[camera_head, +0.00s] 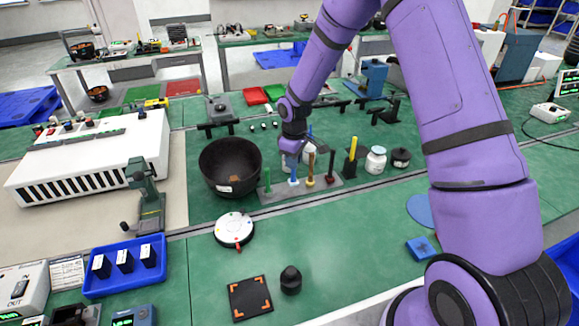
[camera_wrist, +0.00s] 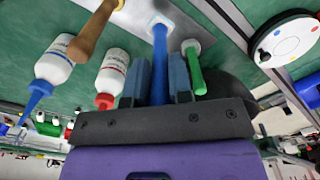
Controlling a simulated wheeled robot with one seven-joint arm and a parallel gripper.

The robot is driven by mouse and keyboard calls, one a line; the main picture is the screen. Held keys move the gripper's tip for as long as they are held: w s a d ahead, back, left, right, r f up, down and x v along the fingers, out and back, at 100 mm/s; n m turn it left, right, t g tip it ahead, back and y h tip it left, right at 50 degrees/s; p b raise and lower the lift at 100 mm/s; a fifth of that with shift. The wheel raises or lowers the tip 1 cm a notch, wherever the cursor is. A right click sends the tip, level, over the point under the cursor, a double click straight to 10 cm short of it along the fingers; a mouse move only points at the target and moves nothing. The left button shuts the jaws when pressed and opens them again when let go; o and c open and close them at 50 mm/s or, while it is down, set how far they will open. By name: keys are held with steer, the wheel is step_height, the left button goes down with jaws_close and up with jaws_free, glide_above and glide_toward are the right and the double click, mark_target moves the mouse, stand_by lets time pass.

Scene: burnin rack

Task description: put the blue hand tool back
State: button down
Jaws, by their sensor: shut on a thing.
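The blue hand tool (camera_wrist: 160,52) is a slim blue shaft between the two fingers of my gripper (camera_wrist: 160,82) in the wrist view. My gripper is shut on it. The tool's far end meets a pale collar on the grey tool rack (camera_wrist: 178,14); whether it is fully seated I cannot tell. In the head view my gripper (camera_head: 292,150) is above the rack, and the blue tool's lower part (camera_head: 293,181) shows beneath it. A green tool (camera_wrist: 194,72) stands close beside one finger. A brown-handled tool (camera_wrist: 93,32) stands on the other side.
A dark red tool (camera_head: 331,166) also stands in the rack. A black bowl (camera_head: 230,168) is close to its left. White bottles, one red-capped (camera_wrist: 112,74) and one blue-capped (camera_wrist: 56,60), are close to the gripper. A round white device (camera_head: 234,229) lies in front, with bare green mat around it.

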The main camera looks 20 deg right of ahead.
steer(key=shift+w+a+f, duration=0.1)
steer(key=shift+w+f, duration=0.2)
steer(key=shift+f, duration=0.3)
steer(key=shift+w+a+f, duration=0.15)
steer(key=shift+w+f, duration=0.1)
steer(key=shift+f, duration=0.4)
steer(key=shift+w+a+f, duration=0.1)
steer(key=shift+w+f, duration=0.2)
steer(key=shift+f, duration=0.3)
steer(key=shift+f, duration=0.15)
steer(key=c, duration=1)
jaws_free()
steer(key=shift+c, duration=0.2)
